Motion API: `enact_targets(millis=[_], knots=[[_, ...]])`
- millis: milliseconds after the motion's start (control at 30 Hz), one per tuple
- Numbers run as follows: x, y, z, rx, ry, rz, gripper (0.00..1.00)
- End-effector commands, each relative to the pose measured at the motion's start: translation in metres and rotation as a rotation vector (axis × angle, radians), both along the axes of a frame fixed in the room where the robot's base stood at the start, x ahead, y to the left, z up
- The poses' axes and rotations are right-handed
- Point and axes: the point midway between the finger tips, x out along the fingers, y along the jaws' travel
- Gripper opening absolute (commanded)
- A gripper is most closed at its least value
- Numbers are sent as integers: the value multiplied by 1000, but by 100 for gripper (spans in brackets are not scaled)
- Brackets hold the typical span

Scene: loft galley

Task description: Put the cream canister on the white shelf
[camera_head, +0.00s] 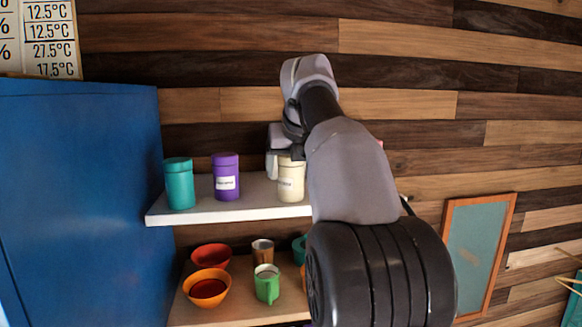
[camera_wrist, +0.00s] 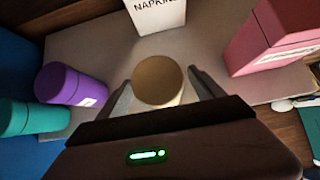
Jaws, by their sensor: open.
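The cream canister (camera_head: 291,183) stands upright on the white shelf (camera_head: 255,212), near its front edge, with a label facing out. In the wrist view its round lid (camera_wrist: 158,78) sits between my two fingers. My gripper (camera_head: 284,160) is open and reaches down around the top of the canister, one finger on each side; the wrist view also shows my gripper (camera_wrist: 160,76) with a gap beside the canister. My arm hides the right part of the shelf in the head view. The shelf surface (camera_wrist: 98,48) also shows in the wrist view.
A purple canister (camera_head: 226,178) and a teal canister (camera_head: 179,184) stand to the left. A white napkin box (camera_wrist: 156,14) is behind and a pink box (camera_wrist: 268,42) to the right. Bowls (camera_head: 208,288) and a green mug (camera_head: 267,285) are on the lower shelf. A blue cabinet (camera_head: 80,200) stands left.

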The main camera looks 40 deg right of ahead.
Motion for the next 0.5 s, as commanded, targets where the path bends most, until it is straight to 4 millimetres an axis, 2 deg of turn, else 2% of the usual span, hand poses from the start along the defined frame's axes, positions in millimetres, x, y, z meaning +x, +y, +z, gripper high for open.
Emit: enact_targets(millis=[167,500], knots=[[-8,4,14,-1,-3,0,77],[-57,28,77,-1,-2,1,77]])
